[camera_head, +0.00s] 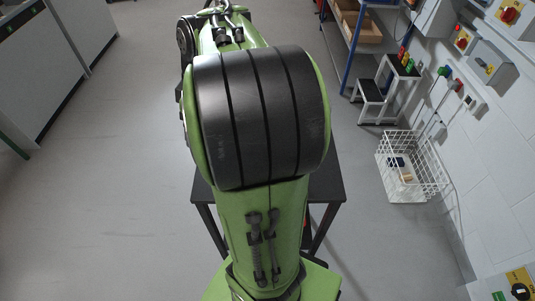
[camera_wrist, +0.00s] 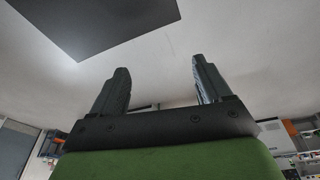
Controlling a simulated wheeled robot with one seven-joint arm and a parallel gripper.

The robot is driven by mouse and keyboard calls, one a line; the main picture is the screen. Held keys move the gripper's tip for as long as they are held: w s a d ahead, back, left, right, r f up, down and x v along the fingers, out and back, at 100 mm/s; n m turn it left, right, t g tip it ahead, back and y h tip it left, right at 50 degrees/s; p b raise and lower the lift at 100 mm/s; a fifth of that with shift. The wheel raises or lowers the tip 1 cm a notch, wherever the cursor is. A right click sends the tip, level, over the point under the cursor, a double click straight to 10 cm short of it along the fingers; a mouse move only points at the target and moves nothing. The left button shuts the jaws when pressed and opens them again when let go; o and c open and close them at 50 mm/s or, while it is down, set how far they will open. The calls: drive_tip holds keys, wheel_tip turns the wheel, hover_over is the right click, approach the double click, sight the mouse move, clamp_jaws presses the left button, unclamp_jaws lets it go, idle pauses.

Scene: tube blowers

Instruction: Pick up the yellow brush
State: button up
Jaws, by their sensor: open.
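I cannot make out a yellow brush in either view. My gripper (camera_wrist: 160,64) is open, with its two dark fingers well apart and nothing between them in the wrist view. In the head view my green and black arm fills the middle and hides the gripper. The arm also covers most of a dark table (camera_head: 329,186), so whatever lies on its top is hidden.
A white wire basket (camera_head: 412,190) with small dark and tan items stands on the floor at right. A step stool (camera_head: 375,97) and a blue shelf rack (camera_head: 352,55) stand behind it. Grey cabinets (camera_head: 45,60) line the left. The left floor is clear.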

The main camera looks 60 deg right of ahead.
drive_tip(key=s+d+f+n+g+b, duration=0.1)
drive_tip(key=s+d+f, duration=0.15)
drive_tip(key=d, duration=0.35)
drive_tip(key=s+d+f+n+g+h+b, duration=0.1)
drive_tip(key=s+d+f+g+b, duration=0.1)
drive_tip(key=d+f, duration=0.25)
drive_tip(key=s+d+f+n+g+b, duration=0.1)
drive_tip(key=s+d+f, duration=0.1)
drive_tip(key=d, duration=0.4)
drive_tip(key=f+b, duration=0.1)
drive_tip(key=f, duration=0.2)
drive_tip(key=s+f+b, duration=0.1)
drive_tip(key=f, duration=0.2)
drive_tip(key=f+b, duration=0.2)
drive_tip(key=f, duration=0.2)
drive_tip(key=shift+s+d, duration=0.25)
drive_tip(key=shift+d, duration=0.15)
drive_tip(key=f+b, duration=0.1)
drive_tip(key=f, duration=0.2)
drive_tip(key=f+b, duration=0.1)
drive_tip(key=f, duration=0.1)
drive_tip(key=shift+s+d+f+b, duration=0.2)
drive_tip(key=shift+d+f+b, duration=0.05)
drive_tip(key=shift+f+b, duration=0.1)
drive_tip(key=shift+r, duration=0.15)
drive_tip(key=c, duration=1.1)
wheel_tip(320, 180, up, 10)
drive_tip(key=p, duration=0.4)
